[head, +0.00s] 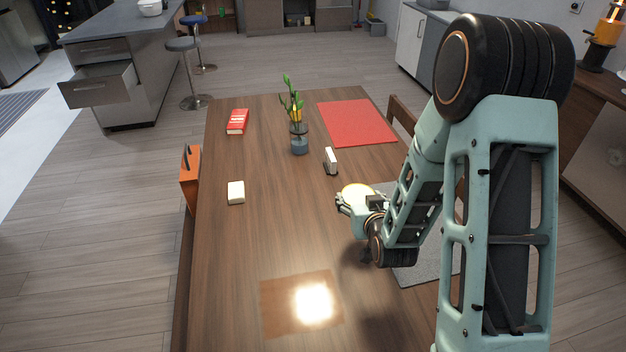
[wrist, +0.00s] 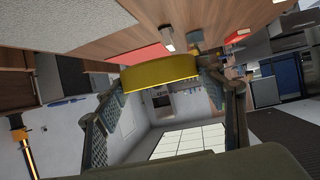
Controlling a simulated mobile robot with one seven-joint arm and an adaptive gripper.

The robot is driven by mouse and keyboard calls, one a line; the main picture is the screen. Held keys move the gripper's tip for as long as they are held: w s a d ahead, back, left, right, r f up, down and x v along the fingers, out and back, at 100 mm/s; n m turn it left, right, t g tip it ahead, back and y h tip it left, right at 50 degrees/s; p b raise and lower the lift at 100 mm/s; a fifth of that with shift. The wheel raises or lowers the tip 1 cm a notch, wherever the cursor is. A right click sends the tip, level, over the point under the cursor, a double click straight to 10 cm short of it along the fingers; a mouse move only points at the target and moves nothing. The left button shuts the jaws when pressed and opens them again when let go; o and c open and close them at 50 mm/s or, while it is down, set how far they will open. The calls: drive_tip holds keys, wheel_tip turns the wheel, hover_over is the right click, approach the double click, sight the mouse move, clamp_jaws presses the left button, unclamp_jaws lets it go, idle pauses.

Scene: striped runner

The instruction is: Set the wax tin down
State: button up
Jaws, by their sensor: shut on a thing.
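The wax tin (head: 356,190) is a round yellow tin with a pale top, over the right half of the wooden table (head: 270,232). My gripper (head: 358,200) is shut on it. In the wrist view the tin's yellow side (wrist: 160,73) sits between my two fingers (wrist: 162,88), with the tabletop at the top of that tilted picture. The tin appears to be held above the table, but the exact gap is hard to tell. My gripper hides part of the tin's near side in the head view.
A white and dark upright item (head: 331,160) stands just behind the tin. A glass vase with a plant (head: 299,140), a red book (head: 237,121), a cream block (head: 236,192) and a red mat (head: 357,123) are farther off. A grey mat (head: 415,272) lies under my arm. The table's left-centre is clear.

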drive_tip(key=w+a+f+n+g+y+b, duration=0.1)
drive_tip(key=w+a+f+n+y+b, duration=0.25)
drive_tip(key=w+a+b, duration=0.75)
drive_tip(key=b, duration=0.4)
hover_over(340, 187)
drive_tip(key=s, duration=0.4)
drive_tip(key=f, duration=0.8)
drive_tip(key=shift+w+a, duration=0.1)
drive_tip(key=shift+a, duration=0.15)
drive_tip(key=shift+w+d+f, duration=0.1)
drive_tip(key=shift+w+f, duration=0.05)
drive_tip(key=shift+f, duration=0.85)
drive_tip(key=shift+w+d+f, duration=0.1)
drive_tip(key=shift+w+f, duration=0.05)
drive_tip(key=shift+f, duration=0.85)
drive_tip(key=shift+f, duration=0.1)
drive_tip(key=o, duration=1.3)
drive_tip(key=shift+f, duration=0.1)
